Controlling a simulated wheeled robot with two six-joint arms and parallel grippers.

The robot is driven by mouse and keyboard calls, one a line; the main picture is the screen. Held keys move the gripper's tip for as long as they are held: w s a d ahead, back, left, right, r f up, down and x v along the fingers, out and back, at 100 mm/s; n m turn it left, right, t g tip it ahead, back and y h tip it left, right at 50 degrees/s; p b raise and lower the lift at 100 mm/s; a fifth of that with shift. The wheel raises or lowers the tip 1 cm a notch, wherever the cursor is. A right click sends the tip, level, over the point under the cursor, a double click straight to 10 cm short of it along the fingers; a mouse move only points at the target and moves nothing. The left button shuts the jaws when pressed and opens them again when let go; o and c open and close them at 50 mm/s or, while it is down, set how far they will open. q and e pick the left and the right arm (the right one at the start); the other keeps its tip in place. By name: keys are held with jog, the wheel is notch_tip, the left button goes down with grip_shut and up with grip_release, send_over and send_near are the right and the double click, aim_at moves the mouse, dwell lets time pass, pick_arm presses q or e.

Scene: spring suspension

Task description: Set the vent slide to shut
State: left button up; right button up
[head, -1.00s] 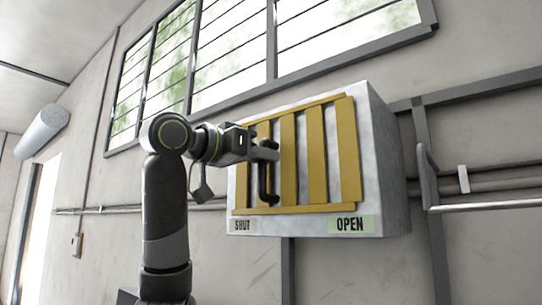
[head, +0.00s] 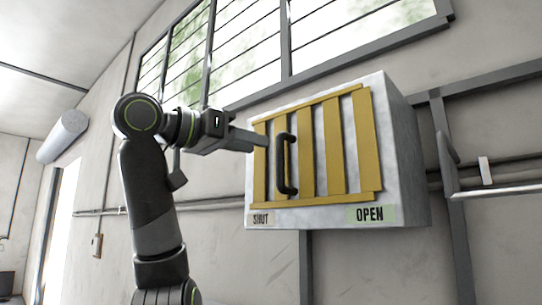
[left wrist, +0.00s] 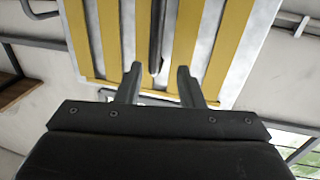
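The vent (head: 413,165) is a pale grey wall box with yellow slats (head: 335,150) and pale gaps between them. Its black upright bar handle (head: 287,165) stands towards the left side, nearer the SHUT label (head: 261,219) than the OPEN label (head: 370,214). My left gripper (head: 264,144) is just left of the handle in the head view. In the left wrist view, its two fingers (left wrist: 158,72) are spread and empty, and the handle (left wrist: 157,35) lies beyond the tips, between their lines. My right gripper is not in view.
A grey rail (head: 505,190) and frame post (head: 448,200) stand right of the box. A barred window (head: 245,45) is above it. Pipes (head: 215,205) run along the wall. The space left of and below the box looks clear.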

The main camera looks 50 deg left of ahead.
pick_arm(q)
jog(key=s+p, duration=0.3)
jog(key=s, duration=0.7)
jog(key=shift+s+a, duration=0.15)
jog(key=shift+a, duration=0.25)
jog(key=shift+a, duration=0.1)
